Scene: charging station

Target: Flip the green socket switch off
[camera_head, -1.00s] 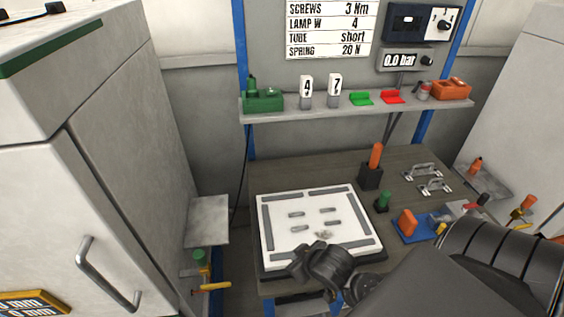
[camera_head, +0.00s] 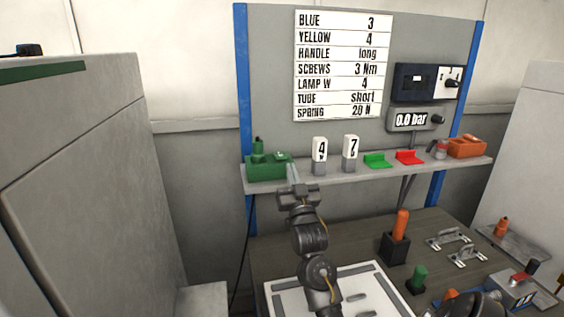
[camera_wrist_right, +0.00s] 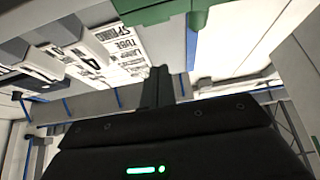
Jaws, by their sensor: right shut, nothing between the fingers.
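The green socket (camera_head: 268,170) stands at the left end of the shelf, with a green upright part on its left and a small pale mark on top at its right. The state of its switch is too small to tell. My right gripper (camera_head: 293,174) is shut and empty, with its fingertips at the socket's right front edge. I cannot tell whether they touch it. In the right wrist view the shut fingers (camera_wrist_right: 159,85) point toward the green socket (camera_wrist_right: 165,10), which is cut off by the top edge. My left gripper is not in view.
The shelf (camera_head: 335,178) also holds two numbered blocks (camera_head: 350,153), a green holder (camera_head: 377,160), a red holder (camera_head: 409,157) and an orange box (camera_head: 467,147). A label board (camera_head: 340,65) hangs above. The workbench (camera_head: 350,236) lies below, and a grey cabinet (camera_head: 85,200) stands left.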

